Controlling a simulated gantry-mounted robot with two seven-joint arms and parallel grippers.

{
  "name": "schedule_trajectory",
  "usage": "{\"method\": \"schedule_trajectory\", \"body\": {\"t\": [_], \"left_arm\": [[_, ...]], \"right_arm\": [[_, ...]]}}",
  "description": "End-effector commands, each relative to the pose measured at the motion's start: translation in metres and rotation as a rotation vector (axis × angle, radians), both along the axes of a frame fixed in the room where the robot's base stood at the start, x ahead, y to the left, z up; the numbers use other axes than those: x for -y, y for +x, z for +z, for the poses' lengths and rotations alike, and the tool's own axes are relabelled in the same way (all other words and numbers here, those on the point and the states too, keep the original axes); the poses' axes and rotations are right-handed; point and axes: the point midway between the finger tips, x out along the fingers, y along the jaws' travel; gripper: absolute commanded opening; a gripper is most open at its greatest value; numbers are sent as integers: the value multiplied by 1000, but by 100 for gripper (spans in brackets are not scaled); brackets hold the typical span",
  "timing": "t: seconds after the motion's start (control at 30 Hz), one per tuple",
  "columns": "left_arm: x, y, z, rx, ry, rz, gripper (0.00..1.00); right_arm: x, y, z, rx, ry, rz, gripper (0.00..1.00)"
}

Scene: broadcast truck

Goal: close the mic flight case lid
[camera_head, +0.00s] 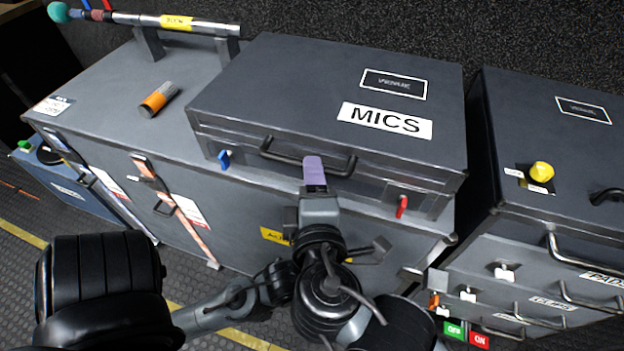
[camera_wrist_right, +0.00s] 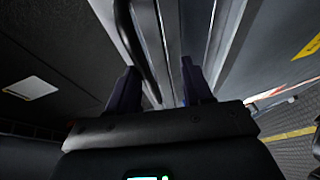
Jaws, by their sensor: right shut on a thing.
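The mic flight case (camera_head: 235,148) is a grey box with a "MICS" label, standing on a larger case. Its lid (camera_head: 300,85) lies down flat over the base; I cannot tell whether a thin gap is left along the front seam. A blue latch (camera_head: 224,159) and a red latch (camera_head: 402,206) sit on the front. My right gripper (camera_head: 314,172) is at the black front handle (camera_head: 280,153), its purple fingers shut on it. In the right wrist view the handle (camera_wrist_right: 133,40) runs down between the fingers (camera_wrist_right: 158,88). My left gripper is not in view.
An orange and grey cylinder (camera_head: 159,99) lies on the large case's top (camera_head: 105,85), left of the mic case. A grey tube (camera_head: 205,26) rests on brackets behind it. A second case (camera_head: 540,120) with a yellow knob (camera_head: 541,172) stands close on the right.

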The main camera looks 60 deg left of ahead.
Motion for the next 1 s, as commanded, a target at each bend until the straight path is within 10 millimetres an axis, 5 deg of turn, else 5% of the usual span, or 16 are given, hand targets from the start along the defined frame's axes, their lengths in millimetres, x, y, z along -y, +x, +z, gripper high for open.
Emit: {"method": "schedule_trajectory", "body": {"t": [0.27, 0.7, 1.0], "left_arm": [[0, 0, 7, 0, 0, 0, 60], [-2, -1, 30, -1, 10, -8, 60], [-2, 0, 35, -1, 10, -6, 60]], "right_arm": [[12, -5, 0, 1, -10, 1, 40], [76, -34, 17, -1, -2, 0, 40], [95, -43, 20, 1, -1, -1, 40]]}}
